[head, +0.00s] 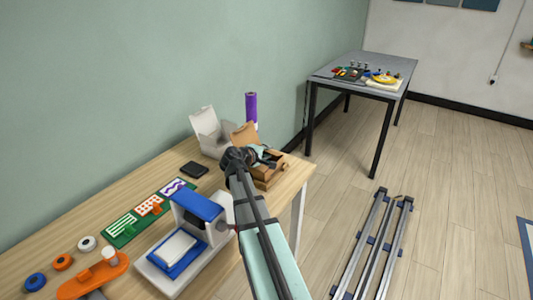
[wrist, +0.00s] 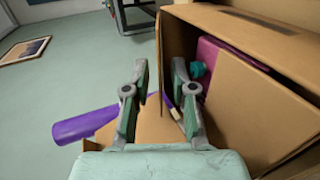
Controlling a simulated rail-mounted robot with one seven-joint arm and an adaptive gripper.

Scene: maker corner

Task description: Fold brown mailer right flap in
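The brown mailer (head: 267,182) is an open cardboard box near the far right end of the wooden bench. One brown flap (head: 245,136) stands up at its back in the head view. In the wrist view the mailer (wrist: 255,115) fills the right side, with a magenta item (wrist: 240,66) and a teal knob inside. My gripper (wrist: 160,68) is open at the mailer's edge, its two fingers apart. A cardboard panel (wrist: 154,118), seen nearly edge-on, lies between the fingers; I cannot tell whether they touch it. In the head view my arm hides part of the mailer.
A white open box (head: 209,133) and an upright purple cylinder (head: 251,110) stand close to the mailer. A black item (head: 194,169) lies nearby. A blue-and-white machine (head: 190,235) and a green board (head: 125,229) occupy the near bench.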

